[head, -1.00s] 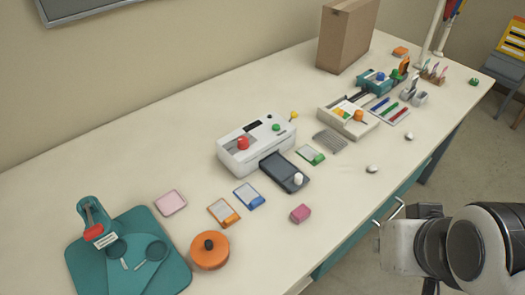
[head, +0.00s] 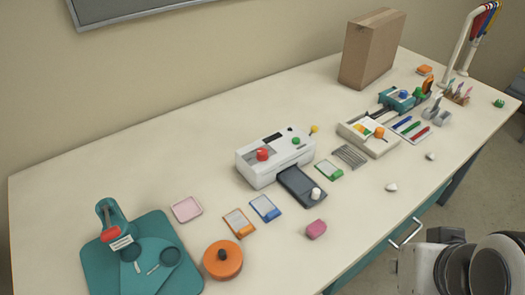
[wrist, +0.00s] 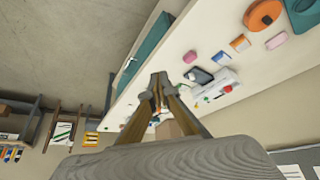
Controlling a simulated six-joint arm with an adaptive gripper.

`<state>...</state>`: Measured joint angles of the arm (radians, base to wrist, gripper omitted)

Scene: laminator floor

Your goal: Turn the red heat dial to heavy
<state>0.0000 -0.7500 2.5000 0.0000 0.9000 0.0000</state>
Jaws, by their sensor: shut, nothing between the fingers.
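The red heat dial (head: 262,154) sits on top of the white laminator (head: 250,178), near its left end. It is too small to read its setting or any marks. The laminator stands mid-table, with a dark grey tray (head: 301,187) at its front. In the wrist view the laminator (wrist: 208,92) shows small and upside down, beyond the fingers, with a red spot that looks like the dial (wrist: 228,89). My gripper (wrist: 158,80) is shut and empty, well away from the laminator.
Around the laminator lie several coloured cards (head: 265,208), a pink block (head: 316,229), an orange round pot (head: 223,260) and a grey grille (head: 350,156). A teal board (head: 105,268) is at left. A cardboard box (head: 368,52) stands behind right. A drawer handle (head: 407,233) juts from the front.

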